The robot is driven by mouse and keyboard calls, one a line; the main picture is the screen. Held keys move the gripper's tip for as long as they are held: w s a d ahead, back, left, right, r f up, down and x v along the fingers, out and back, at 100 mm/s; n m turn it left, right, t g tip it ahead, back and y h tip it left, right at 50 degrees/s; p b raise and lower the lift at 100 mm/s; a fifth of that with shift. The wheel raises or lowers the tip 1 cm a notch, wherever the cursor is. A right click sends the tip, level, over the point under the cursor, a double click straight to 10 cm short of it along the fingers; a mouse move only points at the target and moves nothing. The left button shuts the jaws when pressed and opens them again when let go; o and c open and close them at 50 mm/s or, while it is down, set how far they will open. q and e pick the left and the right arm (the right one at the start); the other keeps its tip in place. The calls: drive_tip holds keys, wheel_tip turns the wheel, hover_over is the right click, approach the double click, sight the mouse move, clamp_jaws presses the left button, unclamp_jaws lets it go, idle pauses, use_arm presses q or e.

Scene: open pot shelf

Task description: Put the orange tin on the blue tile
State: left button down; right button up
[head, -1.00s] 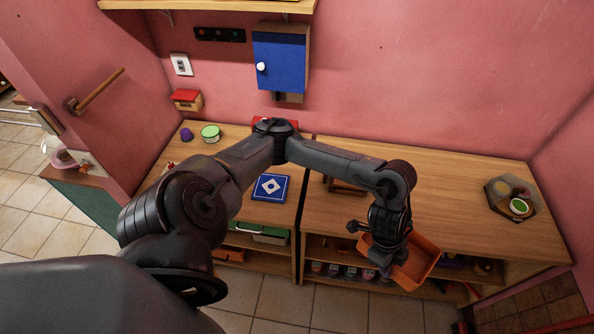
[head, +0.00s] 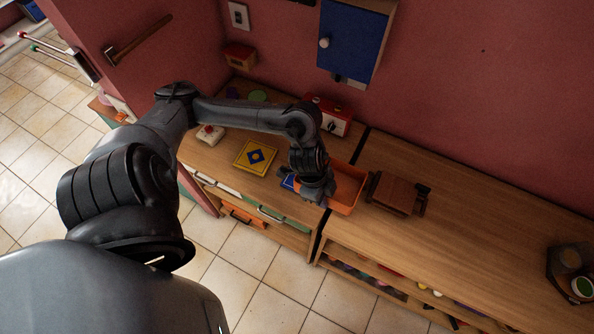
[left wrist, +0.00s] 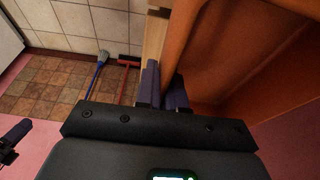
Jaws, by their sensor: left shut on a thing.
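The orange tin (head: 347,189) is an open rectangular tray. My left gripper (head: 322,191) is shut on its left wall in the head view. The tin lies over the seam between the two counters, near the front edge; I cannot tell how high it is. In the left wrist view the tin (left wrist: 235,75) fills the right side beside my left fingers (left wrist: 163,88). The blue tile (head: 288,182) is just left of my gripper, mostly hidden by it.
The right counter beyond is largely clear.

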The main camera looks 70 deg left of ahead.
sight(298, 181)
use_arm(q)
drive_tip(key=s+a+f, duration=0.1)
drive_tip(key=a+f, duration=0.1)
drive_tip(key=a, duration=0.2)
drive_tip(key=a+f, duration=0.3)
drive_tip(key=s+a+f, duration=0.1)
drive_tip(key=a+f, duration=0.2)
drive_tip(key=a, duration=0.1)
drive_tip(key=shift+s+a+f+b, duration=0.1)
drive_tip(key=shift+s+a+b, duration=0.2)
drive_tip(key=shift+b, duration=0.05)
drive_tip(key=shift+f+b, duration=0.45)
drive_tip(key=shift+f, duration=1.55)
use_arm(e)
drive_tip(key=shift+s+d+f, duration=0.1)
drive_tip(key=shift+f, duration=0.7)
use_arm(q)
drive_tip(key=shift+f, duration=0.15)
use_arm(e)
drive_tip(key=shift+f, duration=0.1)
use_arm(q)
drive_tip(key=c, duration=1.2)
unclamp_jaws()
drive_tip(key=shift+c, duration=0.2)
